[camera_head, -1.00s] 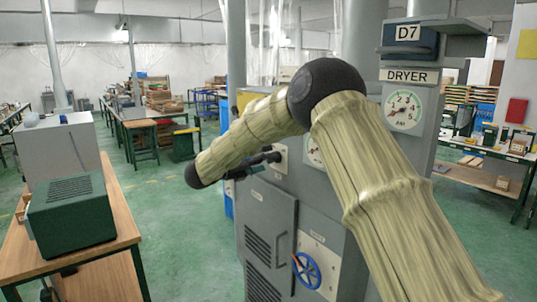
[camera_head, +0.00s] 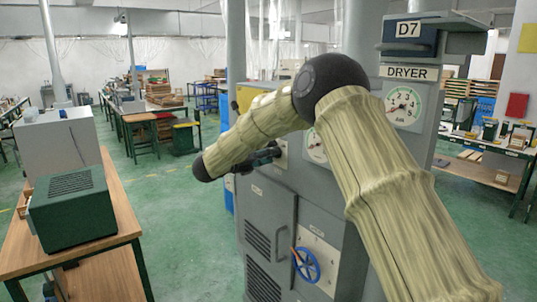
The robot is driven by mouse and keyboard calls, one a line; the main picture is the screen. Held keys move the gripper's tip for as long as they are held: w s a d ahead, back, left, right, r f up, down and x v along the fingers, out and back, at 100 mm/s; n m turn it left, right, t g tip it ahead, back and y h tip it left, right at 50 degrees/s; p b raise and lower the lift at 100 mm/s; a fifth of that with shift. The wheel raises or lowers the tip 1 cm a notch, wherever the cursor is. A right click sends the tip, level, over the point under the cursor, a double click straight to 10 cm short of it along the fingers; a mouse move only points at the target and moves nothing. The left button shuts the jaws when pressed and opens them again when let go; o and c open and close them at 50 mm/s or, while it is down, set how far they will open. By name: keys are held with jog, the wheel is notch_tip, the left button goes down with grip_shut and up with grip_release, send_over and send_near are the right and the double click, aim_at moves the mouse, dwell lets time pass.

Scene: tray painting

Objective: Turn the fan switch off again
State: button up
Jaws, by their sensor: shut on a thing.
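The grey dryer cabinet (camera_head: 268,205) stands in the middle, marked D7 and DRYER. A small pale switch plate (camera_head: 282,152) is on its front, partly covered by my arm and gripper. My gripper (camera_head: 274,154) is dark and small in this view. Its fingertips are at the plate, and it is shut on what appears to be the fan switch there. The switch itself is hidden by the fingers, so its position cannot be read.
A blue handwheel (camera_head: 306,265) with an orange handle sits low on the cabinet. Round gauges (camera_head: 403,106) are above. A wooden bench (camera_head: 118,222) with a green box (camera_head: 72,210) stands at left. The green floor between is clear.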

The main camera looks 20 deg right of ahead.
jog(key=shift+f, duration=0.1)
jog(key=shift+f+n+b, duration=0.2)
jog(key=shift+n+b, duration=0.45)
jog(key=shift+n, duration=3.85)
jog(key=shift+f+n+b, duration=0.15)
jog(key=shift+n+b, duration=0.5)
jog(key=shift+n, duration=3.85)
jog(key=o, duration=1)
jog(key=shift+o, duration=0.2)
jog(key=v, duration=1.2)
